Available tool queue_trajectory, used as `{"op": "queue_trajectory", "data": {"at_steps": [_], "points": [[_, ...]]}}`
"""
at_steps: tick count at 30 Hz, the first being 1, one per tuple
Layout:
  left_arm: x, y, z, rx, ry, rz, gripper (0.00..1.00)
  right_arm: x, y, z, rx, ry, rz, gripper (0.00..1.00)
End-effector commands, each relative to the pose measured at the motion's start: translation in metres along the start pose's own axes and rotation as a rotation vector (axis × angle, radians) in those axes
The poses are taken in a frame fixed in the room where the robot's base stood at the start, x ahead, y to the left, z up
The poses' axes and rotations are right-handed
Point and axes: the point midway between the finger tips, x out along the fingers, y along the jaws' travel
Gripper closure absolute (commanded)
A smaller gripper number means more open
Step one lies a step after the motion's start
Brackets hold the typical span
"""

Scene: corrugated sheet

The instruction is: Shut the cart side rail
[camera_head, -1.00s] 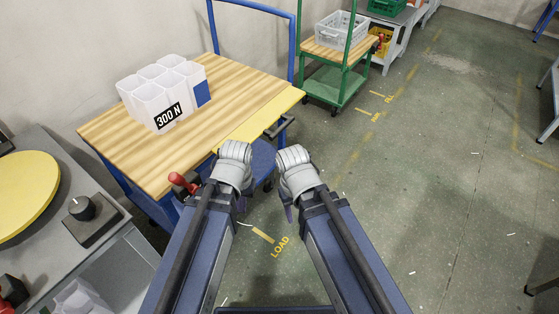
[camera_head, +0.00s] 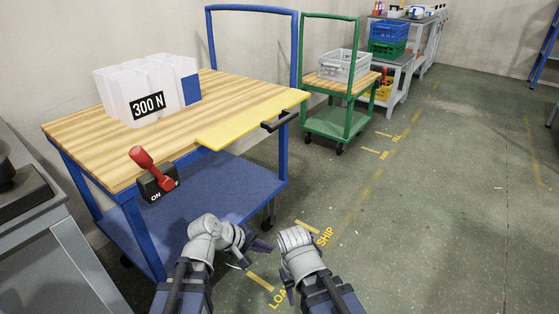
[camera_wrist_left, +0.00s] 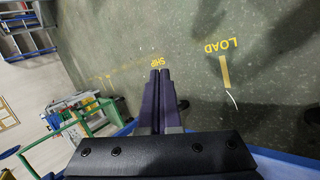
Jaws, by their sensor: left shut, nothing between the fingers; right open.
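The blue cart (camera_head: 222,192) has a wooden top. A yellow flat panel (camera_head: 250,118), which looks like the side rail, lies along its near right edge, about level with the top. A dark handle (camera_head: 280,121) sticks out from the panel's outer edge. A red-handled lever (camera_head: 150,168) on a block marked ON stands at the cart's front corner. My left gripper (camera_head: 262,246) is shut and empty, low beside the cart and well below the panel; its closed fingers show in the left wrist view (camera_wrist_left: 157,102). My right gripper (camera_head: 288,292) is open, lower, over the floor, partly hidden by its wrist.
White bins marked 300 N (camera_head: 148,90) stand on the cart top. A grey bench (camera_head: 50,235) is close on the left. A green cart (camera_head: 340,120) stands farther back. The floor to the right is clear, with yellow LOAD and SHIP markings.

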Motion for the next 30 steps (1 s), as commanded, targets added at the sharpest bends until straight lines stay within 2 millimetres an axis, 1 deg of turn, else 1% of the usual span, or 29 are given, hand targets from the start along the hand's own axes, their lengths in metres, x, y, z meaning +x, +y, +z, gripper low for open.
{"op": "queue_trajectory", "data": {"at_steps": [1,3,5,6,8,9,12,16,18,21,25,30], "points": [[0.005,0.016,-0.001,-0.113,-0.003,0.109,1.0,0.011,-0.001,-0.001,0.0,0.0,0.0,0.5],[0.0,0.046,-0.003,-0.284,-0.023,0.263,1.0,0.013,-0.001,-0.001,0.0,0.0,0.0,0.5],[-0.009,0.072,-0.006,-0.439,-0.053,0.393,1.0,0.014,-0.001,-0.001,0.0,0.0,0.0,0.5],[-0.017,0.088,-0.009,-0.545,-0.081,0.477,1.0,0.014,-0.001,-0.001,0.0,0.0,0.0,0.5],[-0.031,0.111,-0.015,-0.708,-0.132,0.6,1.0,0.014,-0.001,-0.001,0.0,0.0,0.0,0.5],[-0.041,0.123,-0.02,-0.816,-0.172,0.676,1.0,0.014,-0.001,-0.001,0.0,0.0,0.0,0.5],[-0.067,0.147,-0.035,-1.073,-0.285,0.845,1.0,0.013,-0.001,-0.001,0.0,0.0,0.0,0.5],[-0.094,0.163,-0.053,-1.348,-0.433,1.004,1.0,0.013,-0.001,-0.001,0.0,0.0,0.0,0.5],[-0.105,0.166,-0.062,-1.456,-0.5,1.062,1.0,0.013,-0.001,-0.001,0.0,0.0,0.0,0.5],[-0.114,0.168,-0.07,-1.56,-0.569,1.113,1.0,0.014,-0.001,-0.001,0.0,0.0,0.0,0.5],[-0.119,0.169,-0.074,-1.616,-0.608,1.138,1.0,0.014,-0.001,-0.001,0.0,0.0,0.0,0.5],[-0.12,0.169,-0.074,-1.62,-0.612,1.14,1.0,0.013,-0.001,-0.001,0.0,0.0,0.0,0.5]]}}
